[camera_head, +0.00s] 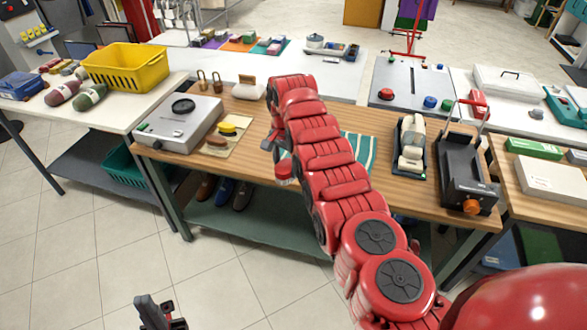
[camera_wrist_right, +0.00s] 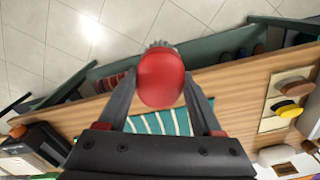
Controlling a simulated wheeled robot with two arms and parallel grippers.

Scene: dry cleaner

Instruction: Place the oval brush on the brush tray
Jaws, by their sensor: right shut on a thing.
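The oval brush with a red back (camera_wrist_right: 161,80) is between the fingers of my right gripper (camera_wrist_right: 159,75), which is shut on it. Grey bristles show at its far edge. In the head view the red brush (camera_head: 284,170) hangs at the front edge of the wooden table, partly hidden by my right arm. The brush tray (camera_head: 233,144) is a flat beige board to the left of it, holding a yellow brush (camera_head: 228,128) and a brown brush (camera_head: 216,141). The tray (camera_wrist_right: 271,123) is at the right in the wrist view. My left gripper (camera_head: 158,315) is low at the bottom edge, over the floor.
A grey device with a black disc (camera_head: 180,120) stands left of the tray. A green striped cloth (camera_head: 362,150) lies behind my right arm. A black tray of pale rolls (camera_head: 411,150) and a black machine (camera_head: 463,170) stand at the right. Shoes lie on the shelf below.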

